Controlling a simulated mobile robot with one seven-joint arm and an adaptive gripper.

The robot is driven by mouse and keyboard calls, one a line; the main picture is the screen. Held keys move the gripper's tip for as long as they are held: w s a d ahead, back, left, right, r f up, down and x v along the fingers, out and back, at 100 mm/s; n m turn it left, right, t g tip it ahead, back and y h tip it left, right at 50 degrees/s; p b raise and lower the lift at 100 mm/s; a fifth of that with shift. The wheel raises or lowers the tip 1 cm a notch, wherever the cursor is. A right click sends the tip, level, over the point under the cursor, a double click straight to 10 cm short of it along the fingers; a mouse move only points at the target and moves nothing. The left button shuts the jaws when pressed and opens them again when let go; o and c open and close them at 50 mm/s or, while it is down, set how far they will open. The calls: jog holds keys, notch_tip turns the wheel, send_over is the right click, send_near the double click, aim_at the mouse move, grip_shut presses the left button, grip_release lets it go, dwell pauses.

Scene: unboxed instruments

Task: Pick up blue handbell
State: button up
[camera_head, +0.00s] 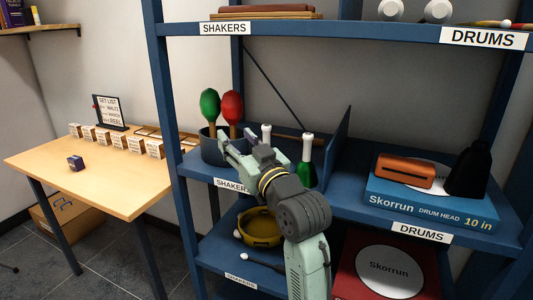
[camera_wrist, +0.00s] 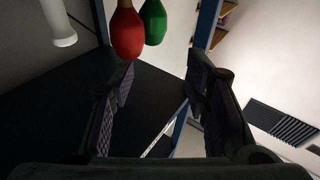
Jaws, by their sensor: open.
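My gripper (camera_head: 230,146) is open at the shaker shelf, in front of the blue bin; its fingers also show spread and empty in the wrist view (camera_wrist: 158,88). No blue bell body shows in either view. A white handle (camera_head: 266,133) stands up behind my gripper, and what lies below it is hidden by my gripper and arm. A green handbell (camera_head: 304,172) with a white handle stands upright to its right. A white handle (camera_wrist: 58,24) shows at the upper left of the wrist view; I cannot tell which bell it belongs to.
Red (camera_head: 231,106) and green (camera_head: 209,104) maracas stand in the bin (camera_head: 212,150) near my fingers. A yellow tambourine-like ring (camera_head: 259,228) is on the lower shelf. A drum-head box (camera_head: 430,207) bears an orange block (camera_head: 404,170) and a black bell-shaped thing (camera_head: 466,171).

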aim_at(268, 138)
jog(key=w+d+f+m+g+h, duration=0.1)
jog(key=d+f+m+h, duration=0.15)
jog(key=d, duration=0.85)
jog(key=shift+n, duration=0.35)
jog(key=p+x, duration=0.1)
jog(key=x, duration=0.2)
jog(key=p+x, duration=0.1)
jog(key=x, duration=0.2)
jog(key=f+p+x, duration=0.1)
jog(key=p+x, duration=0.1)
jog(key=x, duration=0.1)
jog(key=shift+w+a+f, duration=0.1)
jog(key=shift+w+a, duration=0.15)
jog(key=shift+w+a+f, duration=0.1)
jog(key=shift+w+a, duration=0.1)
jog(key=shift+w, duration=0.3)
jog(key=shift+c, duration=0.6)
grip_shut()
